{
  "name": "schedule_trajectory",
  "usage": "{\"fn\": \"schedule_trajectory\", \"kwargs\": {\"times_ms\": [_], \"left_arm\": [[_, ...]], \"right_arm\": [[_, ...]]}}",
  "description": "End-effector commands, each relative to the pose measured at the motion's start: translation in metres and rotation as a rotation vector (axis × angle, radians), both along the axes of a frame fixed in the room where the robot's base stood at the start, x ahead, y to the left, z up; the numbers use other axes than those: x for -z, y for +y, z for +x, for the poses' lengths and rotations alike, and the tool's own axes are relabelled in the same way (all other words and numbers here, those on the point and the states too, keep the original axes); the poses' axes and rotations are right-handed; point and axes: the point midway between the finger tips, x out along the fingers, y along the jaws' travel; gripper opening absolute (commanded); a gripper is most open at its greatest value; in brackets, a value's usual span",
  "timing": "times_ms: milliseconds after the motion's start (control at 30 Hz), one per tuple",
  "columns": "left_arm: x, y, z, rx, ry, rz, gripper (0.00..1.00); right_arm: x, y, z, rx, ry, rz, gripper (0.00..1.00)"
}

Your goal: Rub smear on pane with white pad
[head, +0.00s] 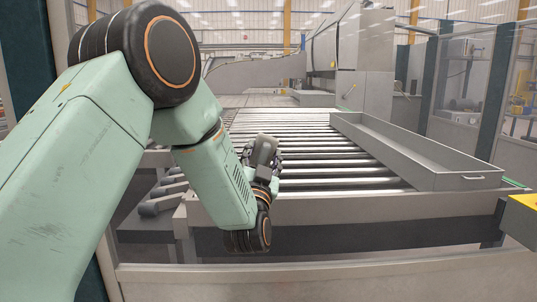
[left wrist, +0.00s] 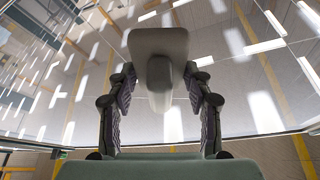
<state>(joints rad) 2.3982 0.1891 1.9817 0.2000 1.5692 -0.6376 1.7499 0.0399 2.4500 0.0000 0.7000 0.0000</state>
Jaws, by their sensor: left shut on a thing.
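My left arm comes in from the left in the head view, and my left gripper (head: 268,160) is beyond its wrist, above the near end of the roller table. In the left wrist view the gripper (left wrist: 160,95) is shut on the pad (left wrist: 158,42), a pale grey block with a narrower grip between the two fingers. In the head view the pad (head: 266,141) is small and partly hidden by the gripper. I cannot make out the smear in either view. A clear pane (head: 469,75) in a dark frame shows at the right. My right gripper is not in view.
The roller table (head: 290,150) runs away from me. A long grey tray (head: 425,160) lies on its right side. A grey machine (head: 350,60) stands at the back. A yellow block (head: 523,203) is at the right edge. The rollers left of the tray are clear.

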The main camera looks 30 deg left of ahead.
Motion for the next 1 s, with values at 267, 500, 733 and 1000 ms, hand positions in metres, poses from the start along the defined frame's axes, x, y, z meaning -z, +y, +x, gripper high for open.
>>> {"fn": "schedule_trajectory", "kwargs": {"times_ms": [267, 500, 733, 1000], "left_arm": [[-0.001, 0.02, -0.013, -0.004, 0.0, -0.004, 0.15], [-0.001, 0.025, -0.017, -0.002, -0.002, -0.002, 0.15], [-0.014, 0.026, -0.014, -0.001, -0.003, -0.002, 0.15], [-0.014, 0.014, -0.008, 0.002, -0.002, 0.003, 0.15]], "right_arm": [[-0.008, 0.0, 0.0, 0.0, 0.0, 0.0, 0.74], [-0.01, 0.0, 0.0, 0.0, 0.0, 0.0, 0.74], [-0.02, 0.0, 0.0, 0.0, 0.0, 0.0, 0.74], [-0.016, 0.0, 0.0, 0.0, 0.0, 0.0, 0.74]]}}
